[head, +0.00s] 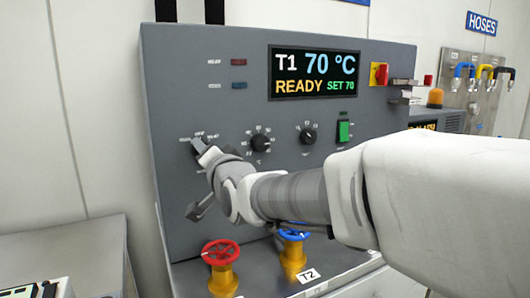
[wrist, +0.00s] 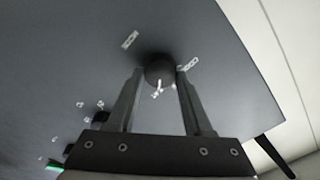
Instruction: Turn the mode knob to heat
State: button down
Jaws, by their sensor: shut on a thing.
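The mode knob (wrist: 160,70) is a small round dark knob with a white pointer line, on the grey panel. In the wrist view the pointer aims down the picture, toward the small label below the knob; I cannot read the label. My gripper (head: 199,146) is at the knob on the panel's left side in the head view, and mostly hides it there. In the wrist view my gripper (wrist: 160,73) has one finger on each side of the knob, shut on it.
Two more dark knobs (head: 261,142) (head: 307,136) and a green switch (head: 343,131) sit right of the mode knob. The display (head: 314,73) reads T1 70 °C, READY, SET 70. Red (head: 221,251) and blue (head: 293,234) valve wheels stand below my arm.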

jog(key=shift+c, duration=1.6)
grip_release()
jog(key=shift+s, duration=0.1)
jog(key=p+v, duration=0.1)
jog(key=v, duration=1.6)
jog(key=shift+s+p, duration=0.15)
jog(key=shift+p, duration=0.15)
jog(key=shift+f, duration=0.1)
